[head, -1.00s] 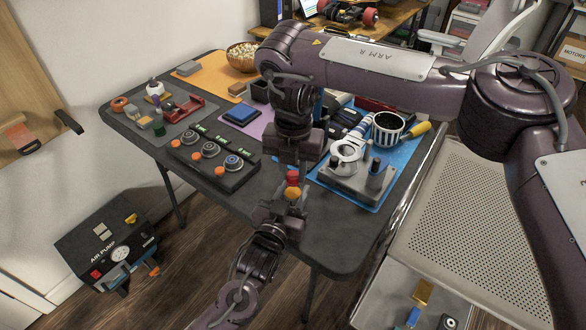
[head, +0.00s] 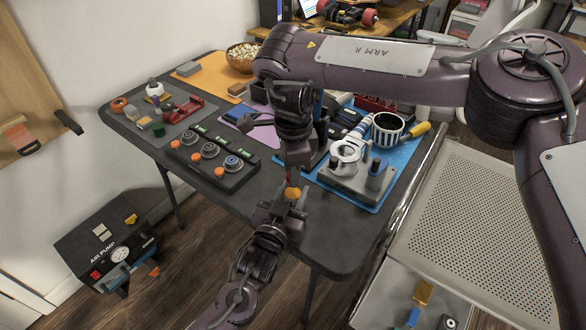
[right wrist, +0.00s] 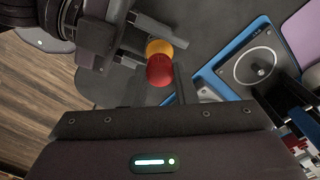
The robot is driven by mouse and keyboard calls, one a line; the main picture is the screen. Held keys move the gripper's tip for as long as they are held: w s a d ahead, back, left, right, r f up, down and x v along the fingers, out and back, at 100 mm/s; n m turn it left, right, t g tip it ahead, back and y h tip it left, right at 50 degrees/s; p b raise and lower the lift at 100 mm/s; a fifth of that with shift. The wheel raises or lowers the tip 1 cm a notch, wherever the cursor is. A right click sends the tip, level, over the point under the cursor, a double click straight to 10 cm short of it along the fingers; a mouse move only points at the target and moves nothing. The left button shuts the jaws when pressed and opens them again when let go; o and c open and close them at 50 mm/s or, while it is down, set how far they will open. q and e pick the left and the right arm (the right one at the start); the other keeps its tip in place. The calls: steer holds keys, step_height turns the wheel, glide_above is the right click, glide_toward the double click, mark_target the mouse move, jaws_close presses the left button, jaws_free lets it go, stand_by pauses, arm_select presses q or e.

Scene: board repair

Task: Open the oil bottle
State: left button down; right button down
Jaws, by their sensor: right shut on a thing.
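The oil bottle (head: 292,193) shows as a small orange part with a red cap (right wrist: 160,70) over it. It is held in the air in front of the table's near edge, between my two grippers. My left gripper (head: 286,208) comes up from below and is closed around the bottle's lower part, which its fingers mostly hide. My right gripper (head: 292,178) points down from above and is shut on the red cap. In the right wrist view the orange part (right wrist: 158,47) shows just beyond the cap. I cannot tell whether the cap has come loose.
The dark table (head: 330,238) lies behind. It carries a knob panel (head: 210,155), a grey fixture (head: 355,180) on a blue mat, and a striped cup (head: 387,130). An air pump (head: 110,245) stands on the floor at left. A perforated tray (head: 470,220) is at right.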

steer(key=shift+r, duration=0.1)
stand_by(0.6)
steer(key=shift+r, duration=1)
steer(key=shift+r, duration=2.05)
arm_select(q)
steer(key=c, duration=0.8)
jaws_free()
steer(key=shift+c, duration=0.2)
